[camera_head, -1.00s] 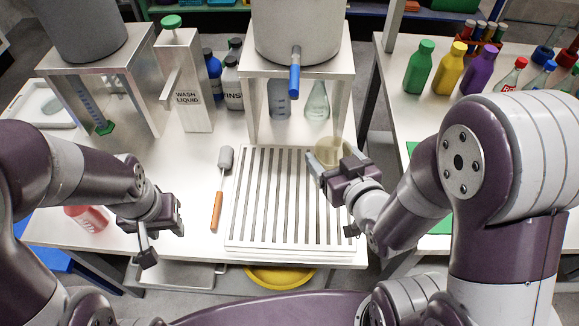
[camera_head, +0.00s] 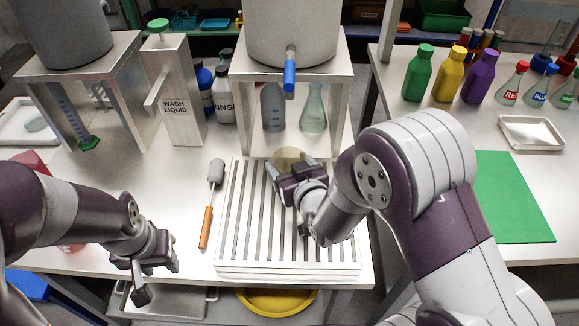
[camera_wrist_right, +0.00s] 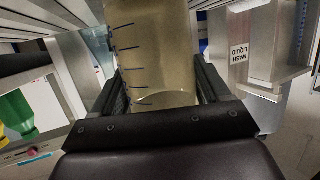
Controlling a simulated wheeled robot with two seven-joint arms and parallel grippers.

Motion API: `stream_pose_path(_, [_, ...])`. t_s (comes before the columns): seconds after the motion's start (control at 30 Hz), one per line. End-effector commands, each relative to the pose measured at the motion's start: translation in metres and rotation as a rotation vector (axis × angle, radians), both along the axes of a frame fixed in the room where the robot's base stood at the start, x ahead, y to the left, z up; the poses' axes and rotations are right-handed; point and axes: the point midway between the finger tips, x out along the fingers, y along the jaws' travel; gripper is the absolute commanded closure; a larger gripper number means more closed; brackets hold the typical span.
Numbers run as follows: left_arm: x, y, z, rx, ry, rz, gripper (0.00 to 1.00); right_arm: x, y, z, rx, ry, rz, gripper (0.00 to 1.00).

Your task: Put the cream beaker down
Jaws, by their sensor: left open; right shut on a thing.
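The cream beaker (camera_head: 288,157) is a translucent cream-coloured vessel at the back part of the slatted white rack in the head view. My right gripper (camera_head: 297,175) is shut on it; the arm and fingers partly hide it. In the right wrist view the beaker (camera_wrist_right: 152,50) stands between the two fingers of my right gripper (camera_wrist_right: 158,88), with dark graduation marks on its side. I cannot tell whether its base touches the rack. My left gripper (camera_head: 148,278) is open and empty over the table's front left edge.
The slatted rack (camera_head: 240,262) has bare slats at left and front. A brush (camera_head: 207,222) lies left of it. A metal stand (camera_head: 243,70) with a blue tap (camera_head: 291,80) rises behind, flasks beneath. A green mat (camera_head: 513,200) lies at right.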

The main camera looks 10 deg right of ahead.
Motion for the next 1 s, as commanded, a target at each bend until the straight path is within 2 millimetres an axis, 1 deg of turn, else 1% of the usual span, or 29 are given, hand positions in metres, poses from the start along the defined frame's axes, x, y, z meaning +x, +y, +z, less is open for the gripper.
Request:
stream_pose_path(0.17, [0.0, 0.0, -0.005, 0.0, 0.0, 0.0, 0.57, 0.0, 0.0, -0.005, 0.0, 0.0, 0.0, 0.58])
stream_pose_path(0.2, [0.0, 0.0, -0.004, 0.0, 0.0, 0.0, 0.57, 0.0, 0.0, -0.004, 0.0, 0.0, 0.0, 0.18])
stream_pose_path(0.27, [0.0, 0.0, -0.003, 0.0, 0.0, 0.0, 0.57, 0.0, 0.0, -0.003, 0.0, 0.0, 0.0, 0.0])
stream_pose_path(0.47, [0.0, 0.0, -0.003, 0.0, 0.0, 0.0, 0.57, 0.0, 0.0, -0.003, 0.0, 0.001, 0.0, 0.0])
stream_pose_path(0.57, [0.0, 0.0, 0.003, 0.0, 0.0, 0.0, 0.57, 0.0, 0.0, 0.003, 0.0, 0.0, 0.0, 0.0])
stream_pose_path(0.63, [0.0, 0.0, 0.003, 0.0, 0.0, 0.0, 0.57, -0.007, -0.001, 0.004, 0.0, 0.0, 0.0, 0.0])
stream_pose_path(0.77, [0.0, 0.0, 0.009, 0.0, 0.0, 0.0, 0.57, -0.033, -0.006, 0.013, 0.0, 0.0, 0.001, 0.0])
stream_pose_path(0.9, [0.0, 0.0, 0.016, 0.0, 0.0, 0.0, 0.57, -0.067, -0.013, 0.024, 0.0, 0.001, 0.001, 0.0])
stream_pose_path(1.0, [0.0, 0.0, 0.023, 0.0, 0.0, 0.0, 0.57, -0.089, -0.017, 0.031, -0.001, 0.003, 0.001, 0.0])
